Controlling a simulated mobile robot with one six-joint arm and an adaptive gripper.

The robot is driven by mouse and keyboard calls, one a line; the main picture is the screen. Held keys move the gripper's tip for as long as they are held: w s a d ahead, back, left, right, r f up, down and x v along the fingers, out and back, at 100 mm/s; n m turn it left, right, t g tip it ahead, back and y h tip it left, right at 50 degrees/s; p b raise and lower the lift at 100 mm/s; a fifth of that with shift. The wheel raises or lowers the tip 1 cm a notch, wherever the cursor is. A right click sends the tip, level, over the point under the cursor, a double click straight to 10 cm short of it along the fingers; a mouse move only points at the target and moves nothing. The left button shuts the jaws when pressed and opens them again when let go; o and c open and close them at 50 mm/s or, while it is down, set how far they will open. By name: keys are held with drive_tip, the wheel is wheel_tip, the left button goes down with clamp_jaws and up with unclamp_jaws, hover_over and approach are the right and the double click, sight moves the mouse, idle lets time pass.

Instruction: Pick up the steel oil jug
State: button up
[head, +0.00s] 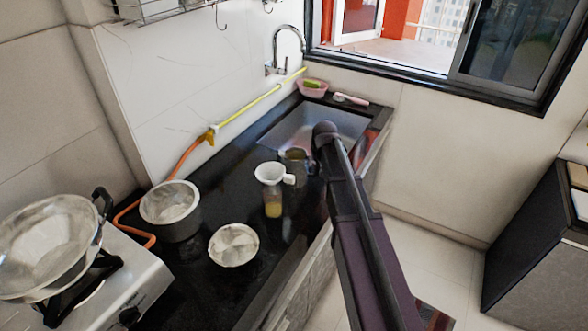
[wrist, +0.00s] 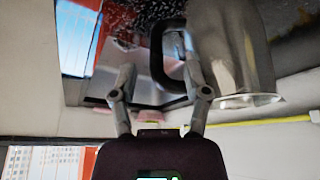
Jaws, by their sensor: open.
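The steel oil jug (wrist: 232,55) is large and close in the wrist view, a shiny metal body with a dark looped handle (wrist: 158,58). In the head view the jug (head: 293,158) stands on the black counter near the sink, partly hidden by the white strainer and my arm. My gripper (wrist: 159,68) is open in the wrist view, with one finger on each side of the handle. The right finger overlaps the jug's side in the picture; I cannot tell whether it touches. In the head view my arm hides most of the gripper.
A glass with yellow liquid (head: 273,206) under a white strainer (head: 270,173) stands left of the jug. A white bowl (head: 234,245), a steel pot (head: 171,211) and a stove (head: 125,290) are further left. The sink (head: 290,133) lies behind.

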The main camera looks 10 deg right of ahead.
sight(318, 165)
drive_tip(key=shift+b+x, duration=2.35)
drive_tip(key=shift+x, duration=0.3)
drive_tip(key=shift+d+r, duration=0.1)
drive_tip(key=shift+d, duration=0.05)
clamp_jaws()
